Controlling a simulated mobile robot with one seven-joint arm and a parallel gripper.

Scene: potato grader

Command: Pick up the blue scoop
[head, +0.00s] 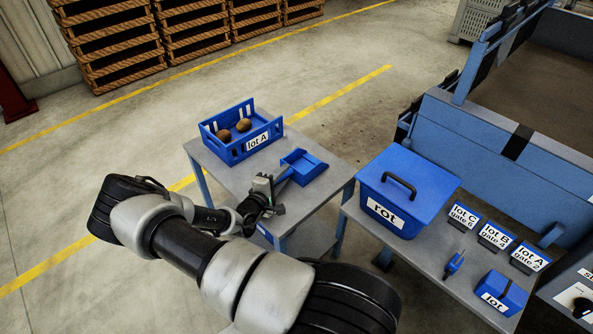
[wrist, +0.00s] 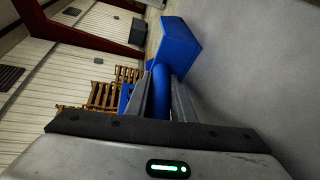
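The blue scoop (head: 306,166) is at the right part of the small grey table in the head view, its pan toward the right and its handle toward my gripper (head: 272,189). In the wrist view the scoop's pan (wrist: 180,40) shows beyond the fingertips, and its round handle (wrist: 160,88) runs between the two fingers of my gripper (wrist: 163,98). The fingers lie close against both sides of the handle, so my gripper looks shut on it. Whether the scoop rests on the tabletop or is just above it is hard to tell.
A blue lot A crate (head: 233,152) with potatoes stands behind on the same table (head: 310,201). To the right, another table carries a lidded rot bin (head: 404,213), lot signs (head: 495,235), a blue tool (head: 455,262) and a small lot box (head: 499,292).

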